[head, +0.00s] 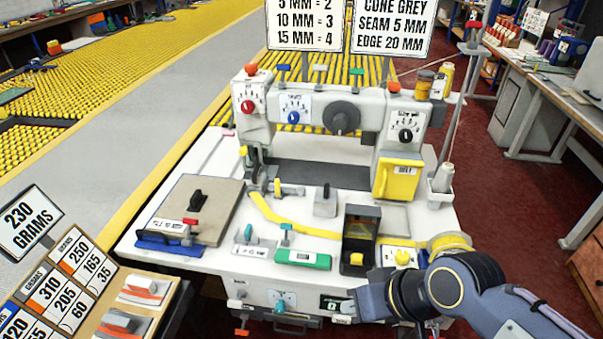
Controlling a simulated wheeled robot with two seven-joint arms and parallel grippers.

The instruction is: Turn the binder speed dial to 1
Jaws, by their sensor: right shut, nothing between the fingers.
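A white binding machine (350,150) stands in front of me. Its head carries a red dial (248,107), a blue dial (293,117), a large black knob (341,117) and a smaller black dial (405,135) at the right. A teal knob (279,306) sits on the front face below the worktop. The dial lettering is too small to read, so I cannot tell which is the speed dial or its setting. My right gripper (370,300) is shut and empty, low at the machine's front right edge, apart from the head dials. My left gripper is out of view.
A yellow box (398,177), a dark upright box (361,235), a green block (303,259) and a grey plate (198,210) crowd the worktop (150,225). Signs stand above the machine and at the left. A yellow roll (449,243) lies near my right arm. Red floor is open at right.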

